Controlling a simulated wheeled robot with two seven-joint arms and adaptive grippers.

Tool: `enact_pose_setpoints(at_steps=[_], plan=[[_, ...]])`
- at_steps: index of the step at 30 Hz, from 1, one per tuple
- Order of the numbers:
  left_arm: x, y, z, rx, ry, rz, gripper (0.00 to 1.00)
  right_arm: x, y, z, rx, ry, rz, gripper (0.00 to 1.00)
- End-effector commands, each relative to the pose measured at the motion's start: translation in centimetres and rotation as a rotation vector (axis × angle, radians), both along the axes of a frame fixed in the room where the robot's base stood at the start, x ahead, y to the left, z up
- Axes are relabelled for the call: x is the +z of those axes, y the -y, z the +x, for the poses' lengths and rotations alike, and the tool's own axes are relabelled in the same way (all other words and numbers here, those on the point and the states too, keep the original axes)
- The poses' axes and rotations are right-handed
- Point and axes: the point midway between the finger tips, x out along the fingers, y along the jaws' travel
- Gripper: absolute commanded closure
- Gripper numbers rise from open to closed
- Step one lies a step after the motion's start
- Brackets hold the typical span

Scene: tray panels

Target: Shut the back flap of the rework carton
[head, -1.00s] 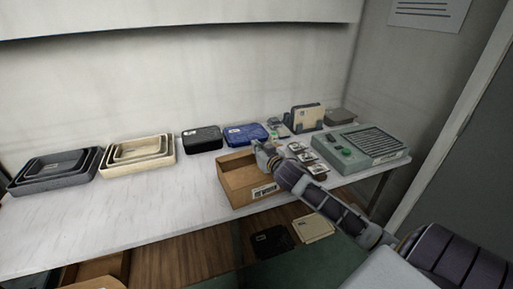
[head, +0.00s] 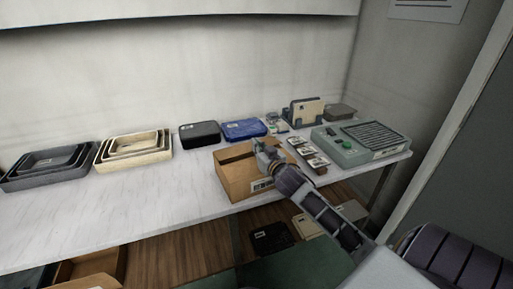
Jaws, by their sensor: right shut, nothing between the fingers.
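The rework carton (head: 236,186) is a brown cardboard box near the front edge of the table, with a white label on its front side. Its top looks at least partly open, with darker inner walls showing. I cannot clearly make out the position of the back flap. My right gripper (head: 260,149) is over the right part of the carton, its fingers shut and empty. The gripper and wrist hide the carton's right end, and I cannot tell whether the fingers touch it. My left gripper is not in view.
Black (head: 200,134) and blue (head: 243,129) cases stand behind the carton. Small labelled packs (head: 307,152) and a grey-green machine (head: 362,144) are to its right. Nested cream trays (head: 134,157) and dark trays (head: 45,180) stand left. The tabletop between trays and carton is clear.

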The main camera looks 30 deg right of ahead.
Motion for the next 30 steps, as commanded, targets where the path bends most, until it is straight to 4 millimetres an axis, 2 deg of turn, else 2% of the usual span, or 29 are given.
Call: enact_pose_setpoints(at_steps=[30], plan=[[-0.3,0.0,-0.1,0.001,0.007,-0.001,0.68,-1.2,0.0,-0.5,-0.001,0.008,-0.002,1.0]])
